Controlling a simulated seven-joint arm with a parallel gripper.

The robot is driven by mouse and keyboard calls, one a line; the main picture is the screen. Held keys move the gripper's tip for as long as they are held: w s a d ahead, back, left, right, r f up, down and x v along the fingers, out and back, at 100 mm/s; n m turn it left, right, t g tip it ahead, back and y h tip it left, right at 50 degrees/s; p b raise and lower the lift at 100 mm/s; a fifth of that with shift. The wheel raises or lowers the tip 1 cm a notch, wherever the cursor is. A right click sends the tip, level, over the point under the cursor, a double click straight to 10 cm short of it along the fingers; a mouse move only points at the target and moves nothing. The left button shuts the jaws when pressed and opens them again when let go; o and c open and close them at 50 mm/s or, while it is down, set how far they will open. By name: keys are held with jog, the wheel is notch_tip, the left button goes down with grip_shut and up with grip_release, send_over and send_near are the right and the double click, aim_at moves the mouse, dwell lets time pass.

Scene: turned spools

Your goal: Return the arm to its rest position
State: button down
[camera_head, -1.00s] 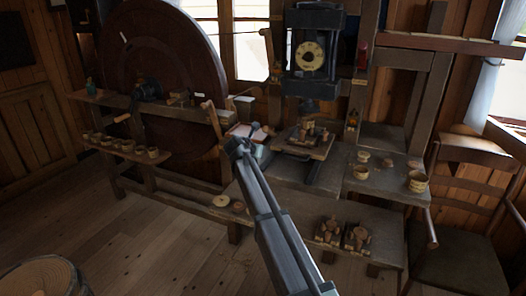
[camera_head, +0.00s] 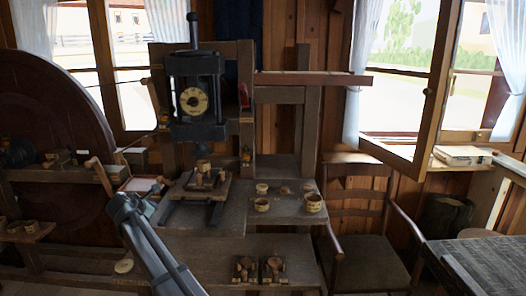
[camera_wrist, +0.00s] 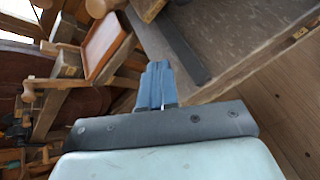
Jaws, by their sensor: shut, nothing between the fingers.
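My arm reaches up from the bottom of the head view, in front of the bench (camera_head: 270,247). My gripper (camera_head: 122,201) is at its upper end, to the left of the bench's wooden block with spools (camera_head: 203,184). In the wrist view my gripper (camera_wrist: 158,72) shows its fingers together, with nothing seen between them. The fingers appear apart from the bench top (camera_wrist: 262,32) and from the orange-brown tray (camera_wrist: 103,43). Several turned wooden spools and cups stand on the bench, among them a cup (camera_head: 314,203) at its right.
A large dark wheel (camera_head: 60,130) stands at the left. A black press with a dial (camera_head: 194,100) rises behind the bench. A wooden chair (camera_head: 365,215) and a dark table (camera_head: 475,262) are at the right. Wooden floor (camera_wrist: 285,110) shows beyond the bench edge.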

jog(key=s+d+f+m+g, duration=0.3)
jog(key=s+d+f+m, duration=0.35)
jog(key=f, duration=0.35)
jog(key=s+d+f+m+g, duration=0.3)
jog(key=s+d+f+m, duration=0.35)
jog(key=f, duration=0.35)
jog(key=s+d+f+m+g, duration=0.2)
jog(key=s+d+f+m, duration=0.3)
jog(key=s+f+m, duration=0.45)
jog(key=s+d+f+g, duration=0.3)
jog(key=s+d+f, duration=0.3)
jog(key=d+f, duration=0.35)
jog(key=s+d+f+g, duration=0.2)
jog(key=s+d+f, duration=0.55)
jog(key=d, duration=0.35)
jog(key=s+d+f+m+g, duration=0.2)
jog(key=s+d+f, duration=0.3)
jog(key=s+d, duration=0.5)
jog(key=s+d+f+m+g, duration=0.3)
jog(key=s+d+f, duration=0.3)
jog(key=s+d, duration=0.3)
jog(key=shift+s+d+f+m, duration=0.15)
jog(key=shift+s+d+m, duration=0.3)
jog(key=shift+s, duration=0.75)
jog(key=shift+a, duration=0.1)
